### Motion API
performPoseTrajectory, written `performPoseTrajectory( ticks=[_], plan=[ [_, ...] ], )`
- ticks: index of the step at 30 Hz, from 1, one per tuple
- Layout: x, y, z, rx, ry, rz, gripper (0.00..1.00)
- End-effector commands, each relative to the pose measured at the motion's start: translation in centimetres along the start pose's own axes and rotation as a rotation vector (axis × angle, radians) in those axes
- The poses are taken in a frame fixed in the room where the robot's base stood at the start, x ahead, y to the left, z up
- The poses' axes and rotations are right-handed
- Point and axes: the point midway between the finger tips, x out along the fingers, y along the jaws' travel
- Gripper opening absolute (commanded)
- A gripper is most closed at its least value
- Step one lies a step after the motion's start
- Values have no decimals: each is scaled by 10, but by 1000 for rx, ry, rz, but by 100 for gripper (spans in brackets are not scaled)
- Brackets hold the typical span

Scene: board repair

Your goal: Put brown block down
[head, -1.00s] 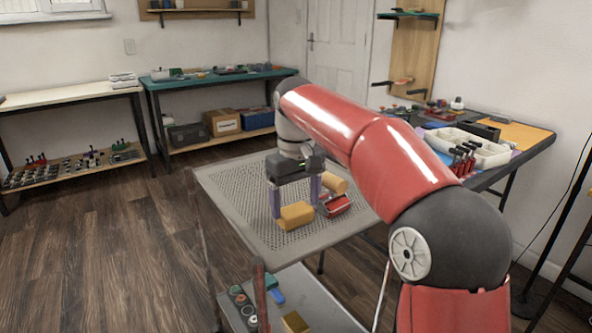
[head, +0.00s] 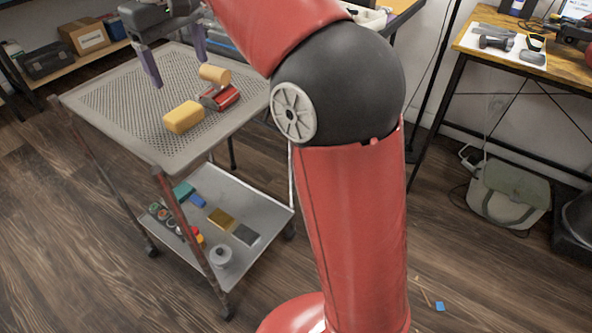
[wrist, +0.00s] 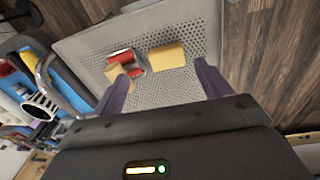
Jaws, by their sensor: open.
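A mustard-yellow block (head: 183,117) lies on the perforated grey top of the cart (head: 120,103), near its front edge. It also shows in the wrist view (wrist: 167,57), beyond the fingertips. A tan, rounded block (head: 215,74) lies behind it; in the wrist view this block (wrist: 117,75) is close to the left finger. I cannot tell for sure which of the two is the brown block. My gripper (head: 180,73) is open and empty above the cart top, its two purple fingers spread and clear of the yellow block. It also shows in the wrist view (wrist: 160,74).
A red object (head: 222,97) lies beside the tan block. The cart's lower shelf (head: 262,213) holds a brownish-gold block (head: 221,218), a dark block (head: 245,235) and several small items. The left part of the cart top is bare. A wooden workbench (head: 470,42) stands at the right.

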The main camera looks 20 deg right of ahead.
Motion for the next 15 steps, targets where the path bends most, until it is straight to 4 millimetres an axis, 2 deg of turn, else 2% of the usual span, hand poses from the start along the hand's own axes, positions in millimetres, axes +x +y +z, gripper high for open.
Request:
performPoseTrajectory(
  ticks=[1,4,8,12,15],
  plan=[
    [-2,0,23,35,24,29,77],
    [6,2,65,108,81,67,77],
    [28,6,125,218,161,97,77],
    [66,5,191,342,252,107,77],
    [97,2,229,420,311,102,77]
  ],
)
